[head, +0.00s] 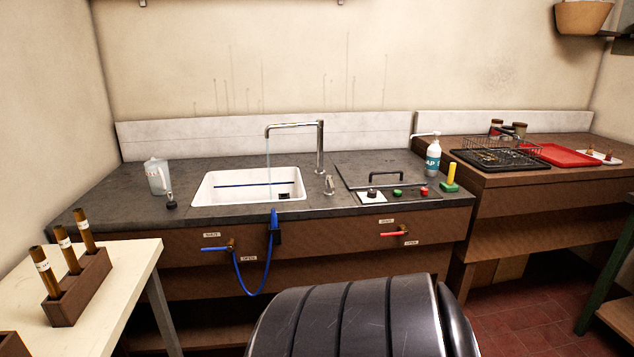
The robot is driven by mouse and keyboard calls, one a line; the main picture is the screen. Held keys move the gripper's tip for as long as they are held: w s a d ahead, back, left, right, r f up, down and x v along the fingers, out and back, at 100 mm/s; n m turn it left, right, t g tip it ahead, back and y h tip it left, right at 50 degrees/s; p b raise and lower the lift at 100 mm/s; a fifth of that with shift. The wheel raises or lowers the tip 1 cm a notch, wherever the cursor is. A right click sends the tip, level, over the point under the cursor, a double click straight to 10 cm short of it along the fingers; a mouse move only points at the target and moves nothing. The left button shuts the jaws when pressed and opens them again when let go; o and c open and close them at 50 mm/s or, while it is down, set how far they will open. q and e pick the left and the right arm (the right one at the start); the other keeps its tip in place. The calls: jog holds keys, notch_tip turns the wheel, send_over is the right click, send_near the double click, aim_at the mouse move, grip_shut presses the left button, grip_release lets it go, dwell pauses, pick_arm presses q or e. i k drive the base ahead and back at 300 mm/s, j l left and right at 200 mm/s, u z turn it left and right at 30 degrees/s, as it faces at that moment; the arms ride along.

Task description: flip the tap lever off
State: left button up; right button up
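The metal tap (320,148) stands behind the right side of the white sink (208,190). A thin stream of water (268,158) falls from its spout into the sink. A small metal lever (329,184) stands on the counter close to the tap's foot, looking roughly upright. On the cabinet front below are a blue-handled valve (216,249) and a red-handled valve (394,234), both with handles about level, pointing left. Small labels sit above and below each valve; the lower ones appear to read OPEN. Neither of my grippers shows in the head view.
A clear jug (157,177) stands left of the sink. A blue hose (239,278) loops below the counter edge. Right of the tap are a hatch with a black handle (386,175), small knobs and a soap bottle (433,158). A pale table (110,300) stands at front left.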

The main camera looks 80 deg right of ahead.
aim_at(331, 183)
jog(key=z, duration=2.7)
